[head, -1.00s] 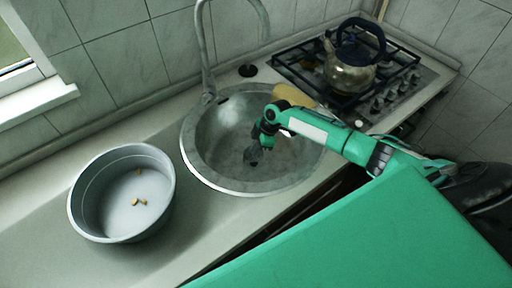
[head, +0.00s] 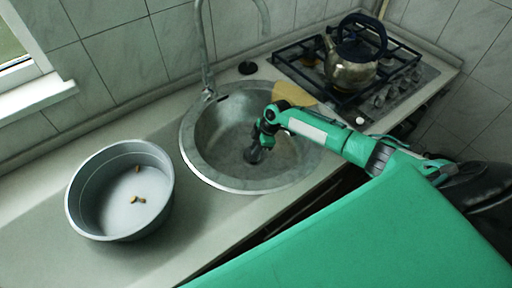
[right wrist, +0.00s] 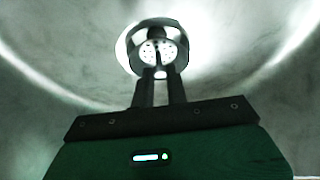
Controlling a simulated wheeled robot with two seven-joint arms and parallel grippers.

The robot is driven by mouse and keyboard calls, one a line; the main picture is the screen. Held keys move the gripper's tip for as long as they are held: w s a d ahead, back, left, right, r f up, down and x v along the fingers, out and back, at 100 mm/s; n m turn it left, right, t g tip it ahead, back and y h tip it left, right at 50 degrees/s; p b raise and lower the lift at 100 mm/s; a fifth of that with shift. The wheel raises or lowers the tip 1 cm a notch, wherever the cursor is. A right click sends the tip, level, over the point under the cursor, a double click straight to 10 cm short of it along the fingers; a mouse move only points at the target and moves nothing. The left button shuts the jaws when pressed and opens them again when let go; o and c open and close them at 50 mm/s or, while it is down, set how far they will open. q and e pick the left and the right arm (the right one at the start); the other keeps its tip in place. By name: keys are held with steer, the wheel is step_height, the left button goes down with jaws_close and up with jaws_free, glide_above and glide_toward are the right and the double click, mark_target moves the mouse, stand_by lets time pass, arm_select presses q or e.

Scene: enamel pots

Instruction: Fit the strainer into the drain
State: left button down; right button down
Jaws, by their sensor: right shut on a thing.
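The strainer (right wrist: 147,52) is a small round metal piece with holes, seen in the right wrist view between the fingertips. My right gripper (head: 255,153) is shut on it and points down into the round steel sink (head: 212,132), near the bottom. The gripper also shows in the right wrist view (right wrist: 159,88), its two dark fingers reaching up to the strainer. The drain is hidden behind the gripper and strainer, so I cannot tell whether the strainer is seated in it or above it. My left gripper is not in view.
A grey basin (head: 80,208) with a few small orange-brown pieces stands left of the sink. A tall faucet (head: 203,60) rises behind the sink. A kettle (head: 350,70) sits on the gas hob (head: 300,72) at the back right.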

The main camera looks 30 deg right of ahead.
steer(key=shift+f+b, duration=0.5)
steer(key=shift+f, duration=0.2)
steer(key=shift+f, duration=0.25)
steer(key=shift+f+b, duration=0.45)
steer(key=shift+b, duration=0.1)
steer(key=c, duration=1.3)
jaws_free()
steer(key=shift+r, duration=0.15)
steer(key=shift+r+p, duration=2.35)
steer(key=shift+r, duration=0.55)
